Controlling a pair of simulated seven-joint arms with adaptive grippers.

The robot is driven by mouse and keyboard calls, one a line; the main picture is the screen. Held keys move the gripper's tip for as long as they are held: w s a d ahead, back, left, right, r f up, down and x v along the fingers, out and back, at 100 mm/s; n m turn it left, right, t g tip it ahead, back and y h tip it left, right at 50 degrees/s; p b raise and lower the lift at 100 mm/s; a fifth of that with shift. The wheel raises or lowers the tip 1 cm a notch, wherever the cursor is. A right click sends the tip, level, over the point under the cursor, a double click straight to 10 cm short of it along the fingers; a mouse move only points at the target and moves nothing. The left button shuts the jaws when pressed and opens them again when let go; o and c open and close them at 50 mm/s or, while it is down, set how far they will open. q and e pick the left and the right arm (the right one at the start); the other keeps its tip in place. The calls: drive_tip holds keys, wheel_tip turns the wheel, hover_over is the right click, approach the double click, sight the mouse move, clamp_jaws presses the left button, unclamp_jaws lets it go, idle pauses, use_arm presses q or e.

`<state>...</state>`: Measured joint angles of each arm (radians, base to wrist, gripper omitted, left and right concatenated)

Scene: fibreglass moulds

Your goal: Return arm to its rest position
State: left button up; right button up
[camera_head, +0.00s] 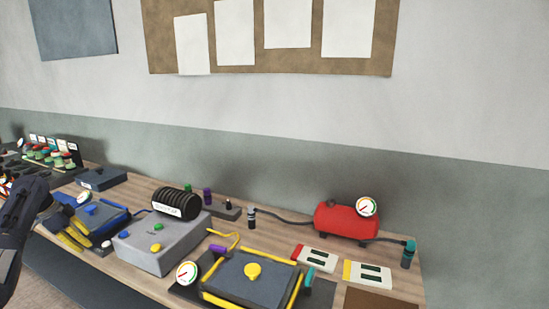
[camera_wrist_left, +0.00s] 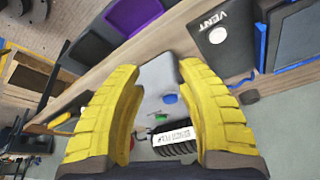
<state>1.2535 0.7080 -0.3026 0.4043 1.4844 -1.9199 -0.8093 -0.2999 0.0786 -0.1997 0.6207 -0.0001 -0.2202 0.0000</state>
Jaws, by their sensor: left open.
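My left arm (camera_head: 22,228) comes in from the left edge in the head view. Its gripper (camera_head: 68,232) has yellow fingers, which show low over the table's left part beside a blue-framed mould (camera_head: 100,213). In the left wrist view the gripper (camera_wrist_left: 157,72) is open, with the two yellow fingers wide apart and nothing held between them. A grey box (camera_wrist_left: 158,85) shows beyond the gap between the fingers. My right arm and gripper are not in view.
A yellow-framed mould (camera_head: 250,278), a red tank (camera_head: 345,221) with a gauge and two small panels stand to the right. Open air lies above the table, before the wall.

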use_arm(q)
drive_tip(key=s+a+f+n+y, duration=0.25)
drive_tip(key=s+a, duration=0.35)
drive_tip(key=a, duration=0.4)
wheel_tip(320, 180, down, 6)
drive_tip(key=a+n, duration=0.2)
drive_tip(key=s+d+f+n+g+y, duration=0.1)
drive_tip(key=s+d+f, duration=0.45)
drive_tip(key=f, duration=0.75)
drive_tip(key=s+d+f+y, duration=0.1)
drive_tip(key=s+d+f, duration=0.4)
drive_tip(key=f, duration=0.9)
drive_tip(key=s+d+f+n+g+y, duration=0.1)
drive_tip(key=s+d+f, duration=0.4)
drive_tip(key=f, duration=0.8)
drive_tip(key=s+d+f, duration=1.7)
drive_tip(key=s+f, duration=0.1)
drive_tip(key=s, duration=0.2)
drive_tip(key=s+d+f+h, duration=0.1)
drive_tip(key=s+d+f, duration=0.1)
drive_tip(key=s+d, duration=0.7)
drive_tip(key=s+d+f+h, duration=0.1)
drive_tip(key=s+d+f, duration=0.2)
drive_tip(key=s+d, duration=0.7)
drive_tip(key=s, duration=0.7)
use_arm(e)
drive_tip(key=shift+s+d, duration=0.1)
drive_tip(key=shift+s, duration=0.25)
